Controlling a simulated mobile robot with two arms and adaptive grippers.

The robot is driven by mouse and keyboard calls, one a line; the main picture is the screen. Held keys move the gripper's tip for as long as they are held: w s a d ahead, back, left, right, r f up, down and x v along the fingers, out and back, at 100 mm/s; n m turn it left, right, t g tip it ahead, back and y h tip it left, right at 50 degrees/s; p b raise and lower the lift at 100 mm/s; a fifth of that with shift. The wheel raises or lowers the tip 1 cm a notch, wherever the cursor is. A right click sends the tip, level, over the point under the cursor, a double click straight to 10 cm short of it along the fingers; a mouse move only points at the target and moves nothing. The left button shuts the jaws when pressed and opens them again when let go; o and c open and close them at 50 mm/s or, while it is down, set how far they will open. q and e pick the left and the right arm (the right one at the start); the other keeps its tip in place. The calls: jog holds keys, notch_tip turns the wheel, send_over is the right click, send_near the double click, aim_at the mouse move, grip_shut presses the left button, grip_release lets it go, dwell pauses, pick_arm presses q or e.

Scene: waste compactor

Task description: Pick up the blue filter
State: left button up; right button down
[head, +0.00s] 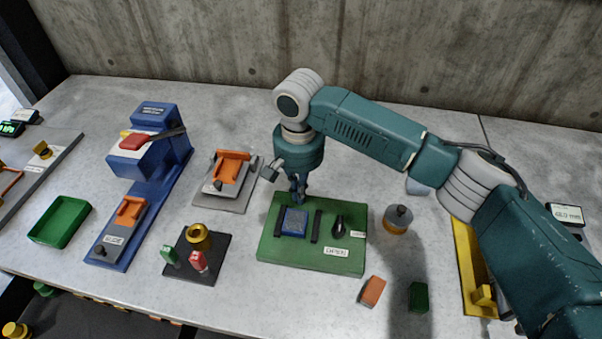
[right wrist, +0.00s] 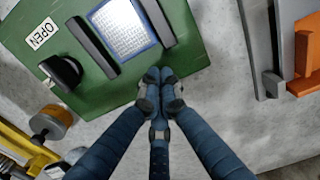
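The blue filter (head: 293,221) is a small blue-framed block with a pale mesh face. It lies on the green plate (head: 280,258), between dark bars. The right wrist view shows its frame and mesh (right wrist: 122,30) up close. My right gripper (head: 298,197) points down over the plate's far edge, just behind the filter. In the right wrist view its fingertips (right wrist: 159,76) are together, with nothing visible between them, and appear beside the filter's near corner. Height above the plate is hard to judge. My left gripper is in neither view.
On the plate are a black knob (head: 338,230) and an OPEN label (head: 337,252). A round weight (head: 397,219) stands right of it; an orange block (head: 372,291) and dark green block (head: 418,297) lie in front. A grey-orange fixture (head: 228,180) stands left.

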aim_at(292, 226)
jog(key=shift+s+a+r, duration=0.1)
jog(key=shift+s, duration=0.65)
jog(key=s+p, duration=0.4)
jog(key=s+a+p, duration=0.1)
jog(key=s+p, duration=0.1)
jog(key=p, duration=0.1)
jog(key=shift+a+r, duration=0.1)
jog(key=shift+r, duration=0.15)
jog(key=shift+s+a+f+p, duration=0.1)
jog(key=shift+s+f+p, duration=0.1)
jog(key=shift+s+p, duration=0.2)
jog(key=shift+f, duration=0.15)
